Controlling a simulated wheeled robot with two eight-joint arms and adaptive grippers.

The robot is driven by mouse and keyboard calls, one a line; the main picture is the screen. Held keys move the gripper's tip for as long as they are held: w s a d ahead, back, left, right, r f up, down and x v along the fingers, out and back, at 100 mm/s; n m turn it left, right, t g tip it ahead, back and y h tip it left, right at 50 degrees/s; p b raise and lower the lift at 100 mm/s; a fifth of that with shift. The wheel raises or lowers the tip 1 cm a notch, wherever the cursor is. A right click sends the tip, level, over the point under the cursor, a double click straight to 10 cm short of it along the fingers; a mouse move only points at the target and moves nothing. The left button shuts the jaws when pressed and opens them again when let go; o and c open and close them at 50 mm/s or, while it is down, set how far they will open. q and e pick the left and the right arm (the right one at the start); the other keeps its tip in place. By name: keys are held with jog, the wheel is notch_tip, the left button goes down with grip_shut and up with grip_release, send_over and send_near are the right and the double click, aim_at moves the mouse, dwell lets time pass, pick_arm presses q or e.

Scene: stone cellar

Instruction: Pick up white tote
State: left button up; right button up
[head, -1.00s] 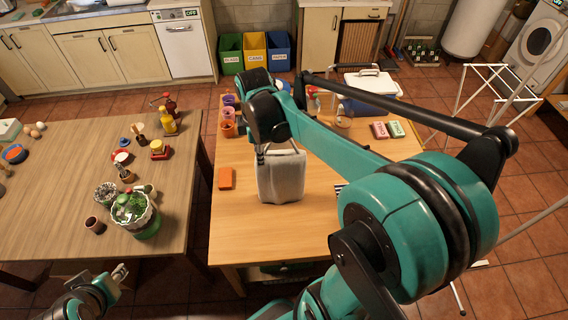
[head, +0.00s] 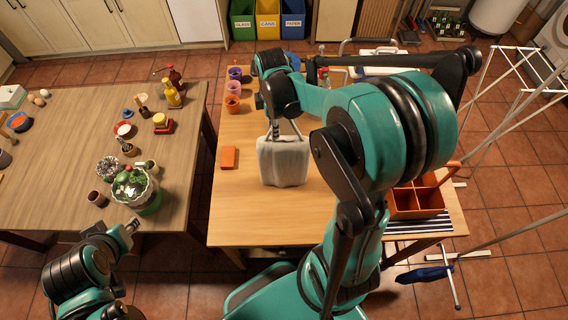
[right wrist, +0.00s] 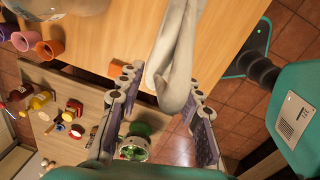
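The white tote (head: 283,163) stands upright on the right wooden table, pale and slightly creased, with its handles up. My right gripper (head: 274,130) is directly above it, at the handles. In the right wrist view the fingers (right wrist: 160,92) are spread apart, with the tote's pale folded cloth (right wrist: 174,62) reaching between their tips. I see no finger closed on it. My left gripper (head: 131,227) is at the near edge of the left table, away from the tote; its finger opening is too small to tell.
An orange box (head: 229,158) lies left of the tote. Colored cups (head: 233,103) stand behind it. An orange divided caddy (head: 418,202) is at the right on a striped mat. The table's front is clear.

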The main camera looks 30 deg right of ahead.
jog(key=shift+f, duration=0.3)
jog(key=c, duration=0.8)
grip_shut()
jog(key=shift+r, duration=0.15)
